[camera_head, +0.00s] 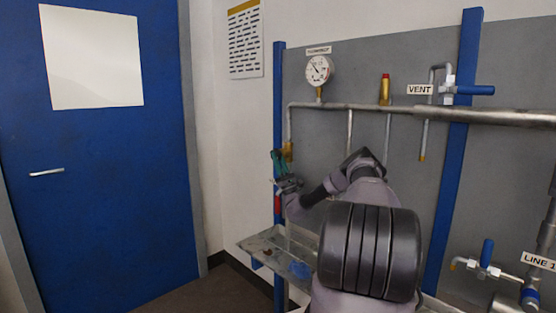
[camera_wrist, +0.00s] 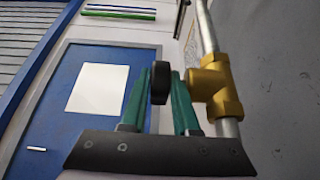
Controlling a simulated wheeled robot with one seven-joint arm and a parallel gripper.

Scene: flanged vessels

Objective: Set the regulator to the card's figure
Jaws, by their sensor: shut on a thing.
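The regulator has a brass body (camera_wrist: 215,85) on a grey pipe and a black round knob (camera_wrist: 159,82) at its side. My gripper (camera_wrist: 162,76) has its teal fingers on both sides of the knob and is shut on it. In the head view my gripper (camera_head: 279,162) is at the left blue post, beside the small brass body (camera_head: 288,150); the knob is hidden there. A round white gauge (camera_head: 319,69) sits above the pipe; its dark needle shows, but the figures are too small to read. A card (camera_head: 245,42) with a yellow top hangs on the wall, its text unreadable.
A vent valve (camera_head: 450,90) with a blue handle and a brass relief fitting (camera_head: 385,91) are on the pipework. A metal tray (camera_head: 262,243) lies below my arm. Another blue-handled valve (camera_head: 486,255) is at lower right. A blue door (camera_head: 100,190) stands at left.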

